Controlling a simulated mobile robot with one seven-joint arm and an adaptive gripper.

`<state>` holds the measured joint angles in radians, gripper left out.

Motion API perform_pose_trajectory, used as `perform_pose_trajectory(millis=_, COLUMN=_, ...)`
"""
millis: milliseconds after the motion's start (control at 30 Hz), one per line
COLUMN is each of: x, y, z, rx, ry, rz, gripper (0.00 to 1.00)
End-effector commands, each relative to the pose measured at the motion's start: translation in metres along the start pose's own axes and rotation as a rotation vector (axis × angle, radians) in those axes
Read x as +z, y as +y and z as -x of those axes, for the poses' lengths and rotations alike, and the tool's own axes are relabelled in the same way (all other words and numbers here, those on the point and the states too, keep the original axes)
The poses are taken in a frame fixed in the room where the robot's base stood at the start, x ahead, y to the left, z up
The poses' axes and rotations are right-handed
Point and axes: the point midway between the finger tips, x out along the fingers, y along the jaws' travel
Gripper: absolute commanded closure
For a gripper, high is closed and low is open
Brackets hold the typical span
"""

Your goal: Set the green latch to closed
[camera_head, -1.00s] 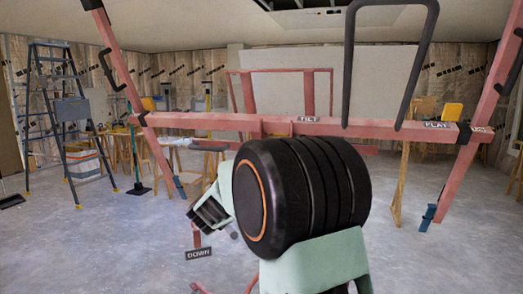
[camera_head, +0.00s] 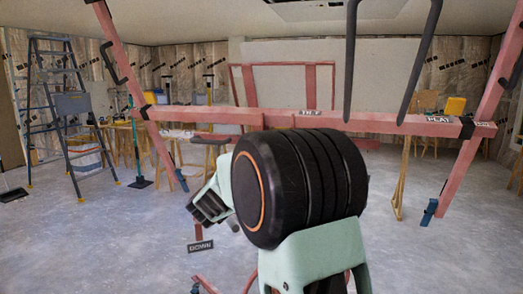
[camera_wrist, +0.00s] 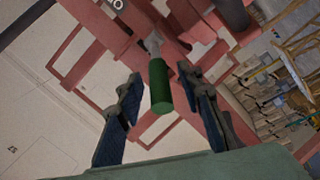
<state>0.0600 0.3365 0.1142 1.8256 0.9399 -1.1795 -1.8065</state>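The green latch (camera_wrist: 160,86) shows in the wrist view as a green cylindrical handle on a grey metal stem, fixed to the red lift frame (camera_wrist: 200,70). My gripper (camera_wrist: 163,112) is open, with one dark finger on each side of the handle. The handle's free end points towards the gripper, and gaps show between it and both fingers. In the head view the latch is not visible; my black and pale green arm covers the middle. My gripper (camera_head: 205,208) shows there only as a dark shape left of the arm.
A ladder (camera_head: 65,110) stands at the left. Concrete floor (camera_head: 90,235) is clear at the front left.

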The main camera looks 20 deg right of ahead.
Motion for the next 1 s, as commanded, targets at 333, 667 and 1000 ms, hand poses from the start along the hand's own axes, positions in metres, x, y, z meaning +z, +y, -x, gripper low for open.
perform_pose_trajectory(millis=333, x=-0.001, y=0.0, z=0.061, rx=-0.003, ry=0.004, rz=-0.001, gripper=0.66)
perform_pose_trajectory(millis=667, x=-0.001, y=0.0, z=0.113, rx=0.0, ry=0.002, rz=-0.001, gripper=0.66)
perform_pose_trajectory(millis=1000, x=0.0, y=0.0, z=0.118, rx=0.001, ry=0.0, rz=-0.001, gripper=0.66)
